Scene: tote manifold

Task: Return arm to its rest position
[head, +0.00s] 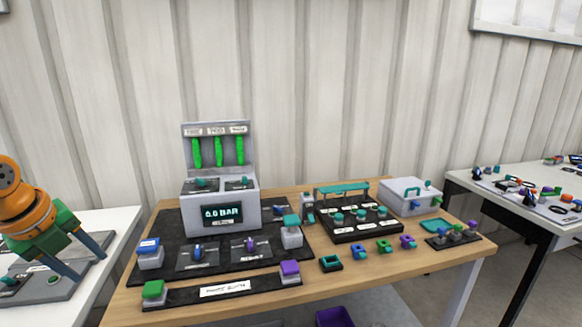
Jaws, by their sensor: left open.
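My left gripper (92,269) hangs at the left edge of the head view, below an orange and green wrist. Its two blue-grey fingers are spread apart with nothing between them. It is over the white table on the left, clear of the wooden table (460,247). The grey manifold unit (188,217) stands on the wooden table to the right of the gripper, with a display reading about 0.0 BAR and three green gauge columns. My right gripper is not in view.
Around the unit are a blue-topped block (149,249), a green-topped block (153,291), a purple-topped block (290,270) and a black rack (350,235) with teal knobs. A grey lidded case (408,202) stands behind right. Another white table (462,182) with small parts is at right.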

